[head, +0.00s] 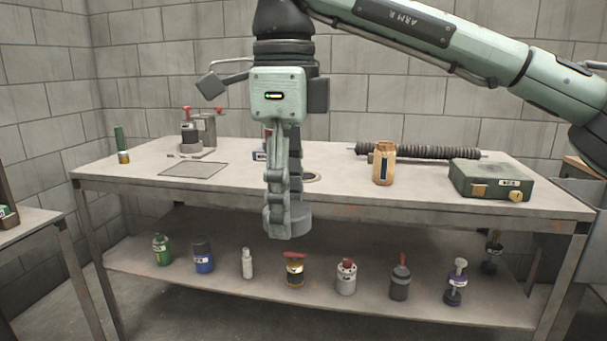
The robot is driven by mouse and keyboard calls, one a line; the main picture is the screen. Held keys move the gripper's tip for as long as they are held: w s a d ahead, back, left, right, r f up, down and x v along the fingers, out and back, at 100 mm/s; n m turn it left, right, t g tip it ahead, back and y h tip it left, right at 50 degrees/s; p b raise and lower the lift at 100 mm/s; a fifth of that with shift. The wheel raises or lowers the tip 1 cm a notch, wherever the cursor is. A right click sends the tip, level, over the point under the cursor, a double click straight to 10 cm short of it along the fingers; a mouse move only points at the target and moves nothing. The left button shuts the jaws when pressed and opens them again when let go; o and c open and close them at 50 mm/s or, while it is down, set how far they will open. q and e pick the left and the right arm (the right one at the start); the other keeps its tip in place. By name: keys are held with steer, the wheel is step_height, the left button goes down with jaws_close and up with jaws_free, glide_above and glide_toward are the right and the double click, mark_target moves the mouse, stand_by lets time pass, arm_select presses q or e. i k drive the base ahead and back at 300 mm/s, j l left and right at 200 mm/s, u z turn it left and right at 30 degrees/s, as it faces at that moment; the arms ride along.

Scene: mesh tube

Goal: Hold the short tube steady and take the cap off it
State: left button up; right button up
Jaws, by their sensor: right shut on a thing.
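My right gripper (287,222) hangs fingers down at the middle of the head view, in front of the workbench's front edge. It is shut on a grey round piece (299,218), which may be the cap; the fingers hide part of it. I cannot surely tell which thing is the short tube. A short amber cylinder (383,164) with a dark label stands upright on the bench, right of the gripper and apart from it. A flat round thing (313,178) lies behind the gripper, partly hidden. My left gripper is not in view.
The workbench (440,203) also bears a dark ribbed roll (430,152), a green case (491,182), a small stand (200,133), a flat mesh sheet (194,169) and a green-handled tool (121,145). Several bottles stand on the lower shelf (320,303). The bench's front left is clear.

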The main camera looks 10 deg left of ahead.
mark_target(382, 175)
steer(key=i, duration=1.5)
